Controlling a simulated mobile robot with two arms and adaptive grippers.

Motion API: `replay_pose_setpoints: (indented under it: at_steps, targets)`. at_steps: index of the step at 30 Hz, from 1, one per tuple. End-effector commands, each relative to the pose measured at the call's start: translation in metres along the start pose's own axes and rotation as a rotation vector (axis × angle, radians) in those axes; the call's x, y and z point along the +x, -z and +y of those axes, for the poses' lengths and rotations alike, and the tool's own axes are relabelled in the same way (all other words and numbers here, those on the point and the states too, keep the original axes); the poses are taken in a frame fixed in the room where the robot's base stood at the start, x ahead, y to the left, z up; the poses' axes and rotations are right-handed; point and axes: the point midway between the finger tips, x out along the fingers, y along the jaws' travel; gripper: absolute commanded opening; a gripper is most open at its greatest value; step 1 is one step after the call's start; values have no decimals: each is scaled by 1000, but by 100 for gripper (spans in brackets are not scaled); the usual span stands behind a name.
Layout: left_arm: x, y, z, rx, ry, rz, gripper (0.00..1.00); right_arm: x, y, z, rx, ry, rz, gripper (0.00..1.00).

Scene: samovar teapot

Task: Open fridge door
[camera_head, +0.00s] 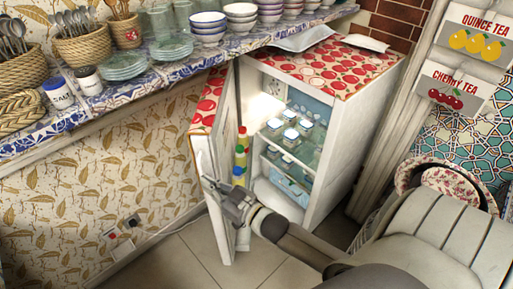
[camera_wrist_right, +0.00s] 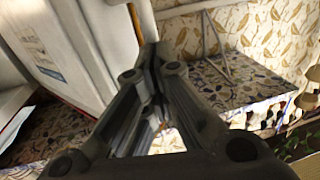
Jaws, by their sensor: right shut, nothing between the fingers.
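The small white fridge (camera_head: 352,125) has a red patterned top and stands below the end of the shelf. Its door (camera_head: 225,150) is swung well open to the left, and the lit inside shows. Lidded jars (camera_head: 290,125) stand on the inner shelves, and colourful bottles (camera_head: 241,155) stand along the door's inner side. My right gripper (camera_head: 212,187) is at the door's lower half, overlapping it in the head view; I cannot tell whether they touch. In the right wrist view its fingers (camera_wrist_right: 152,60) are closed together and empty. My left gripper is not in view.
A tiled shelf (camera_head: 125,88) with bowls, plates, cups and baskets runs above the door at the left. A wall socket (camera_head: 131,220) with a cord is low at the left. Floor (camera_head: 185,258) is clear left of the door. Stacked patterned plates (camera_head: 455,182) are at the right.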

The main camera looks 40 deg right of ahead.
Motion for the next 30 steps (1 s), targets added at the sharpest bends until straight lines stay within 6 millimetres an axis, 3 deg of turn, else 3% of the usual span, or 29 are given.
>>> replay_pose_setpoints:
  at_steps: [11, 18, 30]
  targets:
    - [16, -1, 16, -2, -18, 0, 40, 75, -1, -42, 3, -17, 4, 0]
    - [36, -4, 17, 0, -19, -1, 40, 129, -2, -65, 2, -15, 4, 0]
    - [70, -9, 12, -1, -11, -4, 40, 206, -2, -86, 0, -16, 2, 0]
